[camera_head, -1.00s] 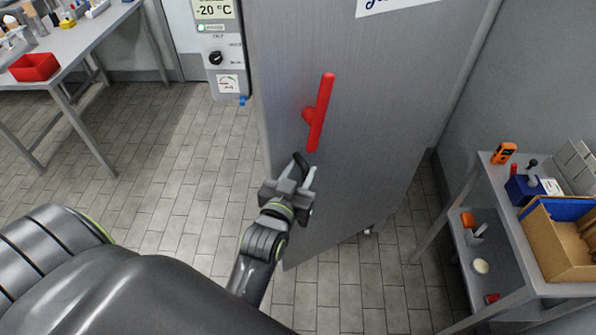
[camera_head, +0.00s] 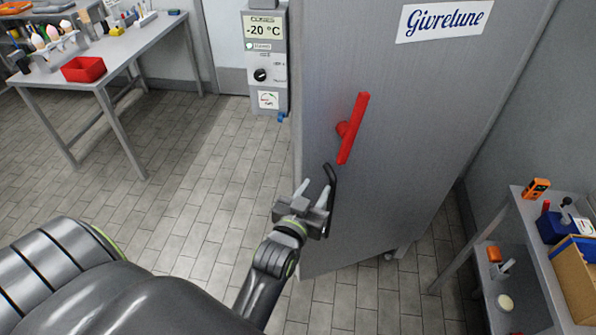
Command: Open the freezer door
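The tall grey freezer door (camera_head: 415,120) fills the middle right of the head view, with a red bar handle (camera_head: 352,128) standing slightly tilted on its left part. I see no clear gap at the door's left edge, but cannot tell for sure whether it is shut. My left gripper (camera_head: 312,191) is below and slightly left of the handle, close in front of the door. A dark curved shape beside the fingers is unclear. My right gripper is out of view.
A control box (camera_head: 266,62) reading -20 °C is left of the door. A table (camera_head: 128,48) with a red bin (camera_head: 83,69) stands at the far left. A shelf table (camera_head: 522,222) with boxes stands at the right. The tiled floor (camera_head: 200,180) between is clear.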

